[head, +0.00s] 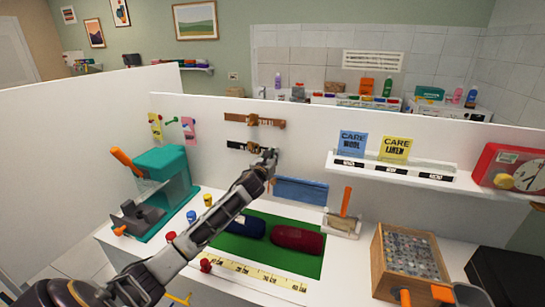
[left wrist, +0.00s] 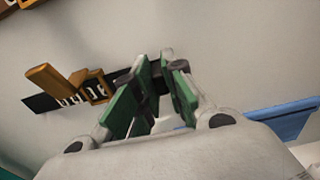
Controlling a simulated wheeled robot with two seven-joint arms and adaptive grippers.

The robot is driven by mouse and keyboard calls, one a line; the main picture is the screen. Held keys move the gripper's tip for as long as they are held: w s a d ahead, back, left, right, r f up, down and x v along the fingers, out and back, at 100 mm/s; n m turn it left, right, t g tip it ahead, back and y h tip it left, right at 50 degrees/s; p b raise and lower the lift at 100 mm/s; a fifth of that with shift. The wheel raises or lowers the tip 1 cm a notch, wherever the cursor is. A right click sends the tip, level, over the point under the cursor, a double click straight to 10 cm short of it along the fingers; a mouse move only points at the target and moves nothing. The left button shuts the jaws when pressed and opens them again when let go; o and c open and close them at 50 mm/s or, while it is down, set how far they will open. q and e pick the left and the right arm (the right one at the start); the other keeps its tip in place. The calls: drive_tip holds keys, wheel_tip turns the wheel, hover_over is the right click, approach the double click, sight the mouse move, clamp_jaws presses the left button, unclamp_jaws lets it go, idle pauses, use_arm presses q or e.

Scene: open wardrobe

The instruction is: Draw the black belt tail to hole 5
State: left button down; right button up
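The black belt (head: 237,146) lies level against the white back wall, below a brown belt (head: 252,121). In the left wrist view the black strap (left wrist: 40,103) carries white marks and passes through an orange-brown buckle (left wrist: 95,88); a tan block (left wrist: 48,82) stands out beside it. My left gripper (head: 266,157) is at the right end of the black belt. In the left wrist view its green-padded fingers (left wrist: 155,78) close in around the dark tail just right of the buckle. The fingers hide the tail's tip. The hole numbers are too small to read. My right gripper is out of view.
Below are a green mat (head: 275,262) with a dark blue and a red roll, and a yellow ruler strip (head: 256,275). A teal press (head: 163,180) stands left. A blue ledge (head: 300,190) lies right of my gripper; a card shelf (head: 390,172) is farther right.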

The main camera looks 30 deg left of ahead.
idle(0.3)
use_arm(q)
drive_tip(key=shift+w+d+p, duration=0.25)
drive_tip(key=shift+d+p, duration=0.05)
drive_tip(key=shift+d, duration=0.75)
drive_tip(key=shift+w+d+p, duration=0.25)
drive_tip(key=shift+d+p, duration=0.05)
drive_tip(key=shift+d, duration=0.7)
drive_tip(key=shift+w+d+p, duration=0.25)
drive_tip(key=shift+d+p, duration=0.05)
drive_tip(key=shift+d, duration=0.75)
drive_tip(key=c, duration=1.5)
unclamp_jaws()
